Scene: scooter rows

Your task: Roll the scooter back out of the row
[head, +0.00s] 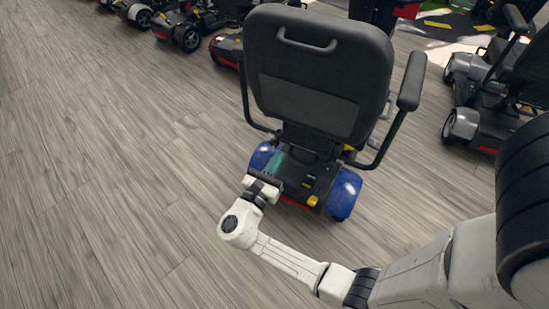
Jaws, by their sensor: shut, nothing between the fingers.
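A scooter with blue rear fenders (343,192) stands just in front of me, its back toward me. Its black seat back (320,75) has a handle loop (306,44) near the top, and black armrests stick out at both sides. My white arm reaches in from the lower right. My gripper (270,170) is shut with nothing in it, low at the left rear of the scooter, by the blue fender and below the seat. I cannot tell whether it touches the scooter. The front of the scooter is hidden behind the seat.
Several other scooters stand in a row at the upper left, one with a dark wheel (191,39). More scooters (478,118) stand close on the right. The grey wood-plank floor (100,180) is clear at the left and in the near left area.

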